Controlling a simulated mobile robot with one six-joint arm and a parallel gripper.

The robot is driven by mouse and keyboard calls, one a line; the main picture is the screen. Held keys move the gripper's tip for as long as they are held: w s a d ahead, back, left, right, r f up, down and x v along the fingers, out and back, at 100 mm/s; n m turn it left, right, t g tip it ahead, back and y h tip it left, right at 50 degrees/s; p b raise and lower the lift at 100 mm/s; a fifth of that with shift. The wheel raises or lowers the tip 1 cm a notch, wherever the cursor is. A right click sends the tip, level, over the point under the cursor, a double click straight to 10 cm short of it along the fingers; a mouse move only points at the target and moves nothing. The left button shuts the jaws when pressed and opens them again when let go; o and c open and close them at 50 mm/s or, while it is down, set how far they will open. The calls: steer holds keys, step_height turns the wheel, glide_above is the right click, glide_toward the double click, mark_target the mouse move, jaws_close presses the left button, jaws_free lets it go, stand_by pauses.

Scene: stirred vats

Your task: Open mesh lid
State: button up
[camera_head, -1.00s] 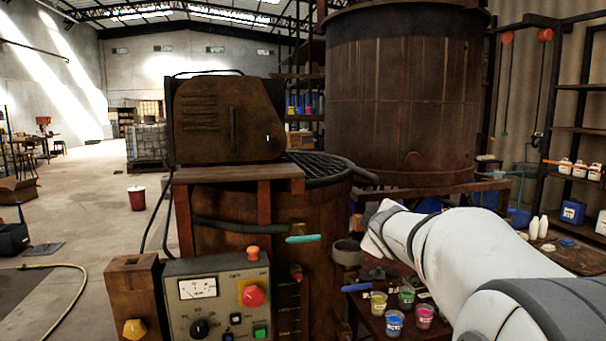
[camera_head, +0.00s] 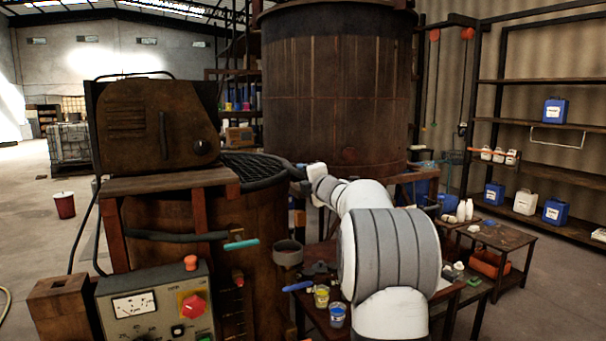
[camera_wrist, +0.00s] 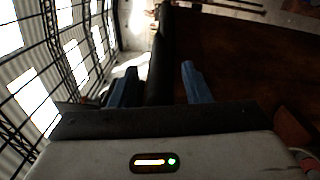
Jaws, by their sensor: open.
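The black mesh lid (camera_head: 250,162) lies flat and closed on top of the rusty vat (camera_head: 262,230). Its thick dark handle (camera_head: 294,172) sticks out at the right rim in the head view. My gripper (camera_wrist: 158,70) is open in the wrist view, its two blue fingers standing apart. A thick dark bar, apparently the lid handle (camera_wrist: 160,50), runs between the fingers; I cannot tell whether either finger touches it. In the head view my wrist is right beside the handle's end, and the fingertips are hard to make out.
A motor housing (camera_head: 155,125) on a wooden stand is left of the lid. A tall tank (camera_head: 337,90) rises behind. A control box (camera_head: 155,305) is in front. Cups of paint (camera_head: 337,315) stand on a low table below my arm. Shelves (camera_head: 545,125) are at right.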

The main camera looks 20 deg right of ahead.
steer(key=shift+w, duration=0.35)
steer(key=shift+c, duration=0.3)
jaws_close()
